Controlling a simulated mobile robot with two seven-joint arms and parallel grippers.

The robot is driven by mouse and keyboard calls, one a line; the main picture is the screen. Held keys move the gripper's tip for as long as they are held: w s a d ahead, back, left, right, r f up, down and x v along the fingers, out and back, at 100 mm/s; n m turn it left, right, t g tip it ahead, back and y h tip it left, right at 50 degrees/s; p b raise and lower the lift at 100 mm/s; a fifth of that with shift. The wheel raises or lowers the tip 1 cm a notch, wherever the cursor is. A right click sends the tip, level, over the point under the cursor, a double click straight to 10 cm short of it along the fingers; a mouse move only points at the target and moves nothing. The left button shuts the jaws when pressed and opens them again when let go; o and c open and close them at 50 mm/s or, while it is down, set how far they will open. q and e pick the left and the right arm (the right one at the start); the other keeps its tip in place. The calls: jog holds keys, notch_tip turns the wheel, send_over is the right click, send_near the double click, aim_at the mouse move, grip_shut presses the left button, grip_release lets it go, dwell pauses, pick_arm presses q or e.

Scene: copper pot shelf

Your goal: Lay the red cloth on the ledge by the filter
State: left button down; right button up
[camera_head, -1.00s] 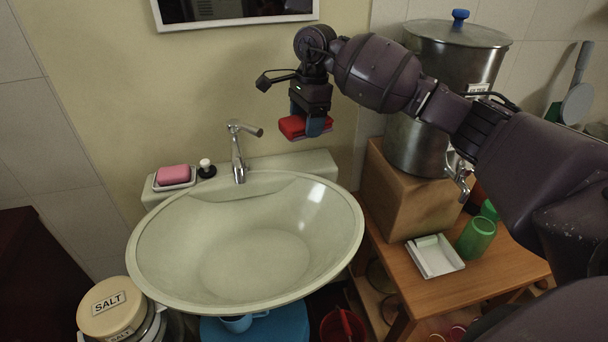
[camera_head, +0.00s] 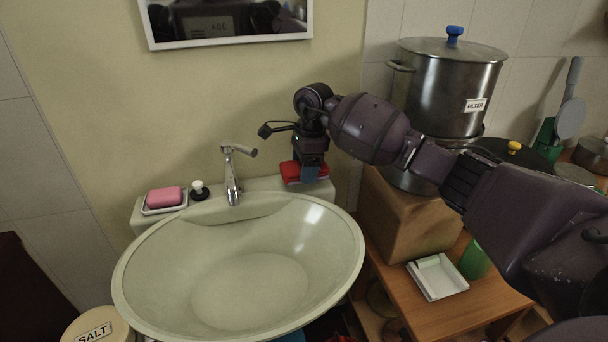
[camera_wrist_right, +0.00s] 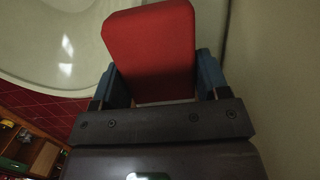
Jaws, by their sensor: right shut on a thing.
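The red cloth (camera_head: 290,172) is a folded block held in my right gripper (camera_head: 309,174). In the right wrist view the red cloth (camera_wrist_right: 150,45) sits between the two blue fingers of my right gripper (camera_wrist_right: 155,80), which is shut on it. The cloth is at the right part of the pale ledge (camera_head: 262,184) behind the basin; I cannot tell whether it touches the ledge. The filter (camera_head: 452,90) is a big metal pot labelled FILTER, standing to the right on a wooden box. My left gripper is not in view.
The basin (camera_head: 235,270) lies in front of the ledge, with a tap (camera_head: 232,175) at its middle. A pink soap (camera_head: 164,196) in a dish and a small black-and-white stopper (camera_head: 198,190) are on the ledge's left. A white tray (camera_head: 437,277) is on the wooden table.

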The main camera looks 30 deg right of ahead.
jog(key=shift+f, duration=1.2)
jog(key=shift+f, duration=0.1)
jog(key=shift+f, duration=0.25)
jog(key=o, duration=1)
jog(key=shift+r, duration=0.1)
jog(key=shift+c, duration=0.2)
jog(key=shift+s+d+r, duration=0.1)
jog(key=shift+d+r, duration=0.05)
jog(key=shift+r, duration=1.2)
jog(key=shift+w+d+r, duration=0.1)
jog(key=shift+d+r, duration=0.05)
jog(key=shift+r, duration=1.15)
jog(key=shift+s+d+r, duration=0.1)
jog(key=shift+d+r, duration=0.05)
jog(key=shift+r, duration=1.2)
